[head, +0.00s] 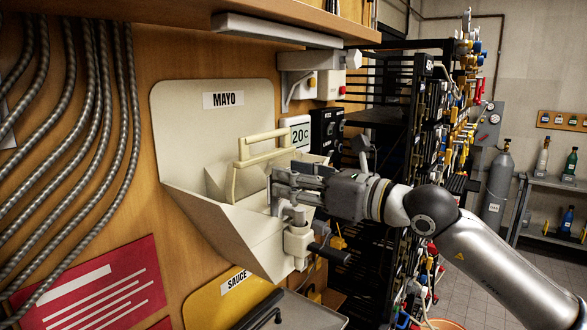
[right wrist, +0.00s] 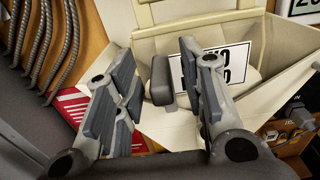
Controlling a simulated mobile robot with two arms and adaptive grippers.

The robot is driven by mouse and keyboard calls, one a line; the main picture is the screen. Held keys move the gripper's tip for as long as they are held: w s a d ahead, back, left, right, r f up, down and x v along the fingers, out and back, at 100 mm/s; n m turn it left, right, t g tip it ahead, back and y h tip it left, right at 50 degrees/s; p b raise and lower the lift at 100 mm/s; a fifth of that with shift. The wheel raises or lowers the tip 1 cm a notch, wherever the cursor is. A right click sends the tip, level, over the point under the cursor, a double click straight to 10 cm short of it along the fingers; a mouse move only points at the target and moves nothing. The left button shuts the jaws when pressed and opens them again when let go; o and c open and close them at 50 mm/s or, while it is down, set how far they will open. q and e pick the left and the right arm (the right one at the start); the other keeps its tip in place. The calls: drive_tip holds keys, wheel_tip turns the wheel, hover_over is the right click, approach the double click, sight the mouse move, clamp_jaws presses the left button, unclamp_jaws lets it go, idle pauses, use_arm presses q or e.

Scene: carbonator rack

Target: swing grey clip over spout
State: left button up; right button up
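A cream bin labelled MAYO (head: 215,140) hangs on the wooden wall, with a cream handle bar (head: 262,158) across it. At its lower right is a pale spout (head: 298,243) with a dark lever. A grey piece (head: 297,215), which looks like the clip, sits at the top of the spout. My right gripper (head: 278,184) is just above it at the bin's front edge. In the right wrist view its fingers (right wrist: 157,65) are spread, with a small grey block (right wrist: 162,82) between them; contact cannot be told. My left gripper is not in view.
Grey hoses (head: 95,120) hang at left above a red sign (head: 95,285). A yellow SAUCE bin (head: 215,300) is below. A black rack (head: 385,150) crowded with valves stands behind my right arm.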

drive_tip(key=shift+w+a, duration=0.15)
clamp_jaws()
drive_tip(key=shift+f, duration=0.1)
idle(0.3)
